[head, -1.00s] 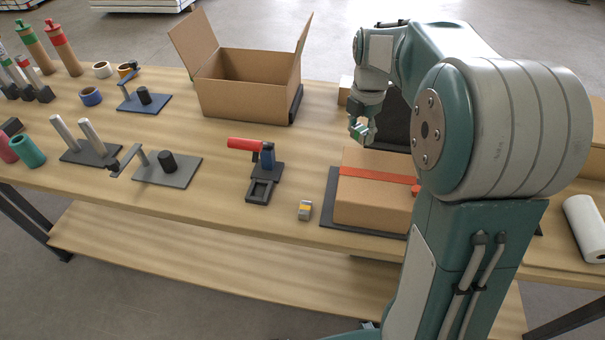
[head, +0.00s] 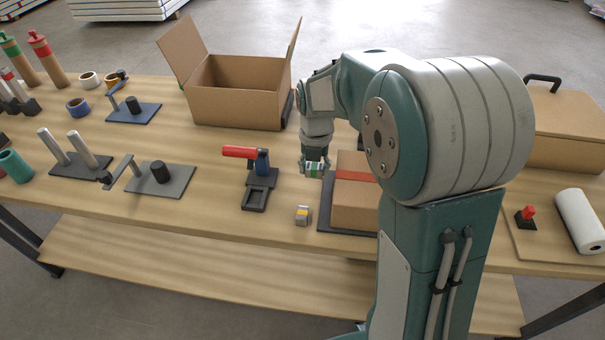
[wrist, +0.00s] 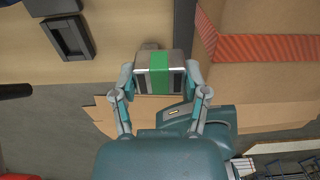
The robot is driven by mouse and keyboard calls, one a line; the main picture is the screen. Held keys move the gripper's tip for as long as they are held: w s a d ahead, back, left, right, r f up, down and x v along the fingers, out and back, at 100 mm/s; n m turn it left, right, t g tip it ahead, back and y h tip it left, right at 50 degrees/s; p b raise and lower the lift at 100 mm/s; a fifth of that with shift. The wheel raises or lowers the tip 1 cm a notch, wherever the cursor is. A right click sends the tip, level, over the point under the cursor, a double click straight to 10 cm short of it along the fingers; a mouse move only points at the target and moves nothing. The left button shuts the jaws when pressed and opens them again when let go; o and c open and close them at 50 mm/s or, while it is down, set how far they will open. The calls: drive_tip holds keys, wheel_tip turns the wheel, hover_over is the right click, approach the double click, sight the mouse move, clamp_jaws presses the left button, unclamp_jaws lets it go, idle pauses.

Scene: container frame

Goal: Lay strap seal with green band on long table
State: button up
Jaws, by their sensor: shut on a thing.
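My gripper (head: 314,170) is shut on a small metal strap seal with a green band (wrist: 160,72). In the wrist view both fingers press on its sides, and the green band runs across its middle. In the head view the gripper hangs over the long table (head: 110,215), just left of the strapped carton; the seal shows small and partly hidden between the fingers. Bare wood of the table shows beyond the seal in the wrist view. I cannot tell the exact height of the seal above the table.
A seal with a yellow band (head: 302,214) lies near the front edge. The carton with a red strap (head: 356,203) stands on a dark mat at right. A red-handled tool (head: 260,172) stands at left. An open box (head: 238,104) is behind. Bare wood lies between the tool and mat.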

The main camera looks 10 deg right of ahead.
drive_tip(key=w+f, duration=0.2)
drive_tip(key=w, duration=0.2)
hover_over(302, 180)
drive_tip(key=f, duration=0.4)
drive_tip(key=shift+s+f, duration=0.2)
drive_tip(key=shift+f, duration=0.2)
drive_tip(key=shift+w+f, duration=0.15)
drive_tip(key=shift+f, duration=1.65)
drive_tip(key=o, duration=1.1)
drive_tip(key=shift+f, duration=0.1)
drive_tip(key=shift+o, duration=0.2)
